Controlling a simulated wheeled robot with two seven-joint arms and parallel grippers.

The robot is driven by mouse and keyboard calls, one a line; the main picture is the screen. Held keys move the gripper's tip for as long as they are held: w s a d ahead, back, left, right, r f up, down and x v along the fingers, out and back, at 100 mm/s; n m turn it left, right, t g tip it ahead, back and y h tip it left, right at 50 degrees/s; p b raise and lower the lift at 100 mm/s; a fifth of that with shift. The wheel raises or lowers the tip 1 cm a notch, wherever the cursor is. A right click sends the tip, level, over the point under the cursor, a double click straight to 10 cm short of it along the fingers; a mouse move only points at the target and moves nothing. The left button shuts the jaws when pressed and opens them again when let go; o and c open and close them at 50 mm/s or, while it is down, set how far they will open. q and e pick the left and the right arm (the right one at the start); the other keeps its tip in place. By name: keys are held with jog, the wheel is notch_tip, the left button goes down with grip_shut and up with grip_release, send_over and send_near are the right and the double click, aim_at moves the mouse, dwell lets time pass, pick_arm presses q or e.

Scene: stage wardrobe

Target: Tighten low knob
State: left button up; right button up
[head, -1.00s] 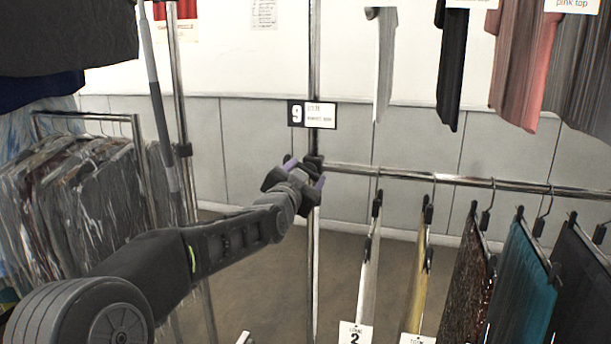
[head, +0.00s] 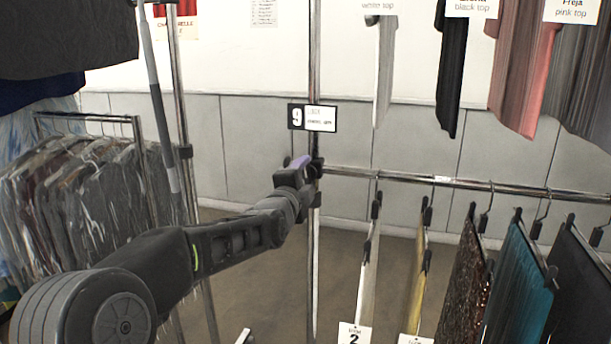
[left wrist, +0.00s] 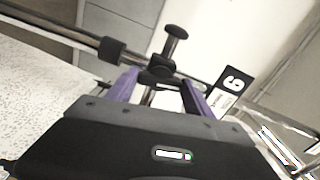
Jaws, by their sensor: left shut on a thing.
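My left gripper (head: 308,168) reaches in from the left to the chrome upright post (head: 313,240). It is at the dark fitting where the crossrail (head: 450,181) meets the post, below the number 9 sign (head: 312,117). In the left wrist view its two purple fingers (left wrist: 160,84) are shut on a small black knob (left wrist: 160,67), the low knob as far as I can tell. The fingers partly hide it. A stem with a round black head (left wrist: 176,32) sticks out just beyond, and a black collar (left wrist: 112,50) sits to its left. My right gripper is not in view.
Clothes on hangers, including a teal one (head: 520,270), hang from the crossrail at the right. Tops such as the pink one (head: 525,75) hang above. A rack of plastic-covered garments (head: 75,200) stands at the left. Floor shows around the post.

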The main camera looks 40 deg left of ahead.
pick_arm(q)
jog(key=shift+m, duration=1)
jog(key=shift+f, duration=0.1)
jog(key=o, duration=1.4)
jog(key=shift+c, duration=0.2)
jog(key=shift+s, duration=0.1)
jog(key=v, duration=0.7)
jog(key=shift+s+d+b, duration=0.2)
jog(key=shift+s+b, duration=0.1)
